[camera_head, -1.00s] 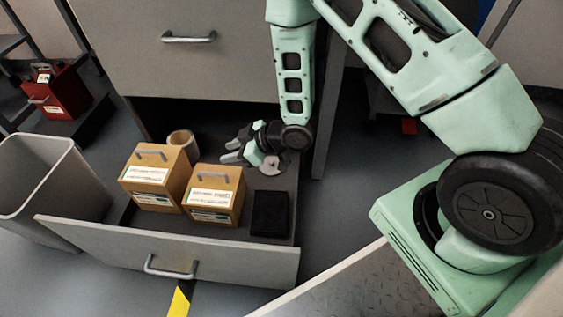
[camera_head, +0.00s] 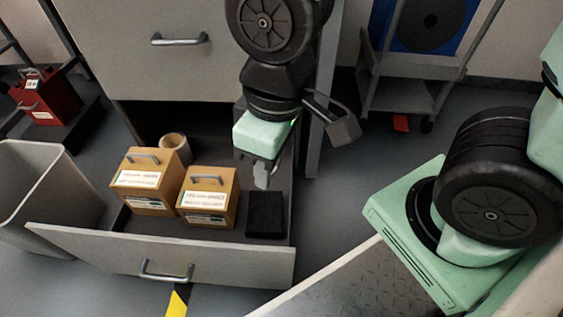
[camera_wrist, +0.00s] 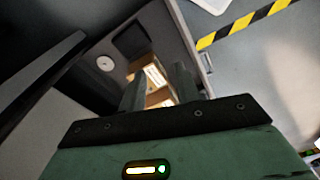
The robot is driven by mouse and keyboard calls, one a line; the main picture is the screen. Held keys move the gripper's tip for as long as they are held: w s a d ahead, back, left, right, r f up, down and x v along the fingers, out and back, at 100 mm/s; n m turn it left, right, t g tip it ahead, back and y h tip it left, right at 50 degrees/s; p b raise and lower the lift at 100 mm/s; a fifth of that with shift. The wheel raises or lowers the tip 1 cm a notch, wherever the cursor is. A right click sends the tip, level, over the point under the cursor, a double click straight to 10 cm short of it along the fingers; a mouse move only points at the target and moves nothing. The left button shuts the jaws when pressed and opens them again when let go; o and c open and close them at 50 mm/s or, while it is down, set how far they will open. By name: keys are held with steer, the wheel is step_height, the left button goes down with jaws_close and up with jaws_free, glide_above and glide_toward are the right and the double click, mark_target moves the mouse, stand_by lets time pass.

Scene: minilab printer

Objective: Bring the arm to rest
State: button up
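My arm hangs over the right rear part of the open drawer (camera_head: 75,240) in the head view. My gripper (camera_head: 262,178) points down there, behind the black block (camera_head: 266,213) and right of two yellow-brown boxes, one left (camera_head: 150,182) and one right (camera_head: 209,196). In the wrist view the two fingers of my gripper (camera_wrist: 158,90) stand apart, with box labels showing between them beyond. I see nothing held between the fingers. The head view does not show clearly how far the fingertips are above the drawer floor.
A pale roll (camera_head: 174,148) lies at the drawer's back. A closed drawer (camera_head: 190,70) is above. A grey bin (camera_head: 45,190) stands left, a red case (camera_head: 47,100) beyond it. A grey cart (camera_head: 400,95) stands at the back right.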

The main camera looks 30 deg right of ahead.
steer(key=shift+s+d+r, duration=0.2)
steer(key=shift+s, duration=0.4)
steer(key=shift+s+d+r, duration=0.15)
steer(key=shift+s+r, duration=0.05)
steer(key=shift+s, duration=0.4)
